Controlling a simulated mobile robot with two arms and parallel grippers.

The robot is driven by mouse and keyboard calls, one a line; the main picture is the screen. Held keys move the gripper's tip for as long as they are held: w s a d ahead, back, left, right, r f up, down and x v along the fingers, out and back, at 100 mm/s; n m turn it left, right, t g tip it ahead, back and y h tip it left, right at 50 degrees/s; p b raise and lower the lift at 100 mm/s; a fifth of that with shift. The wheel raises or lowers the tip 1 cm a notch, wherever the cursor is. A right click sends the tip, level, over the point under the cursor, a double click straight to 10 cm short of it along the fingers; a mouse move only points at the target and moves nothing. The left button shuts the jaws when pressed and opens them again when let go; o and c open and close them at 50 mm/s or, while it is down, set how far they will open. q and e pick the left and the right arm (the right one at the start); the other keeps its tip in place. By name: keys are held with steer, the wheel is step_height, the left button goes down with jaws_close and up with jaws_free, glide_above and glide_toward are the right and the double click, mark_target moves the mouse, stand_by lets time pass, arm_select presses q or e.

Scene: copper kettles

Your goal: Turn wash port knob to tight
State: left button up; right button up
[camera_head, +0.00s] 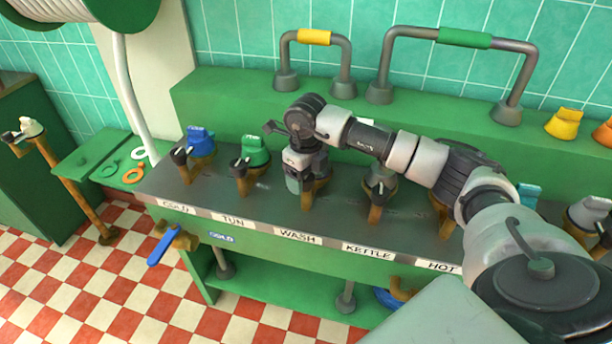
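The wash port (307,198) is a brass fitting behind the WASH label (298,237) on the green bench. My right gripper (299,172) points down right over it, and my arm reaches in from the right. The gripper covers the port's knob, so I cannot see the knob's setting. I cannot tell whether the fingers are closed on the knob or only around it. My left gripper is not in view.
A blue knob (201,138) and a green knob (254,150) stand to the left, on the COLD and TUN ports. The KETTLE port (378,195) stands close on the right. Grey pipe loops (340,62) rise behind. A blue-handled tap (164,245) juts out at front left.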

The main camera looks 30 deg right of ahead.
step_height(320, 180, up, 11)
steer(key=shift+b, duration=0.4)
steer(key=shift+f, duration=0.15)
stand_by(0.5)
